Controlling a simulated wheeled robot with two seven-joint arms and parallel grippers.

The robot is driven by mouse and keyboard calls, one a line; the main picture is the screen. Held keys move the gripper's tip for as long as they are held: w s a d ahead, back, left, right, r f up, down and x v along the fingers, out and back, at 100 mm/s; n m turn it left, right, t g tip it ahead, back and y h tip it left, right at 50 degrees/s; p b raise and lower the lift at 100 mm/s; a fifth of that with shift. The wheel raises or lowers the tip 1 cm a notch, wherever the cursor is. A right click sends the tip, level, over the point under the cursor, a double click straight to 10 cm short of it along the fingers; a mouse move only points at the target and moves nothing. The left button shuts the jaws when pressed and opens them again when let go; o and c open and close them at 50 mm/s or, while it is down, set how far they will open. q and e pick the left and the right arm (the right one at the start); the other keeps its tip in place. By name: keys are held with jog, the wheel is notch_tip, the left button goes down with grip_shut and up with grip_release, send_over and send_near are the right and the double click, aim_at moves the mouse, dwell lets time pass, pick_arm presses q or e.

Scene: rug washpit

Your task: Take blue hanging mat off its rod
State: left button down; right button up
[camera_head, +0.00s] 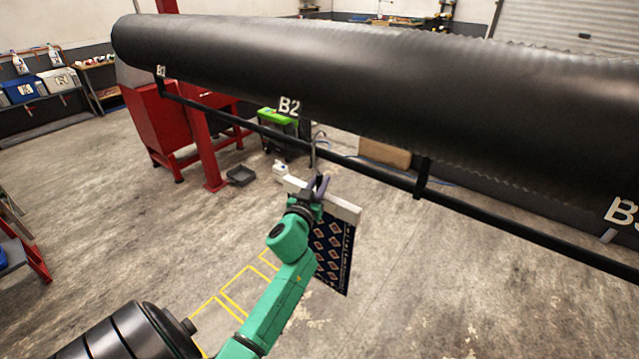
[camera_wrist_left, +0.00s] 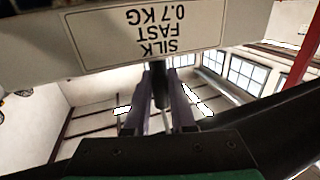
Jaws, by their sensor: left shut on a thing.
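The blue hanging mat (camera_head: 333,252) is dark navy with rows of red and pale diamonds. It hangs from a white hanger bar (camera_head: 346,209), whose label in the wrist view (camera_wrist_left: 152,32) reads "SILK FAST 0.7 KG" upside down. A thin grey hook (camera_head: 314,148) rises from the hanger to the black rod (camera_head: 385,178); I cannot tell whether it still bears on the rod. My left gripper (camera_head: 319,186) is shut on the hanger's stem, just above the white bar; its fingers flank the dark stem (camera_wrist_left: 160,85) in the wrist view. My right gripper is out of view.
A large black roll (camera_head: 330,75) runs above the rod, with labels B1 and B2 (camera_head: 289,105) on the rod below it. A red post (camera_head: 200,110) and red cabinet (camera_head: 152,122) stand behind at left. A grey tray (camera_head: 240,176) lies on the floor. Open floor lies below the mat.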

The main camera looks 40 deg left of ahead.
pick_arm(q)
jog(key=shift+r, duration=0.15)
jog(key=shift+s, duration=0.1)
jog(key=s+p, duration=0.2)
jog(key=s, duration=1.3)
jog(key=shift+d, duration=0.15)
dwell(0.4)
jog(key=shift+w, duration=0.1)
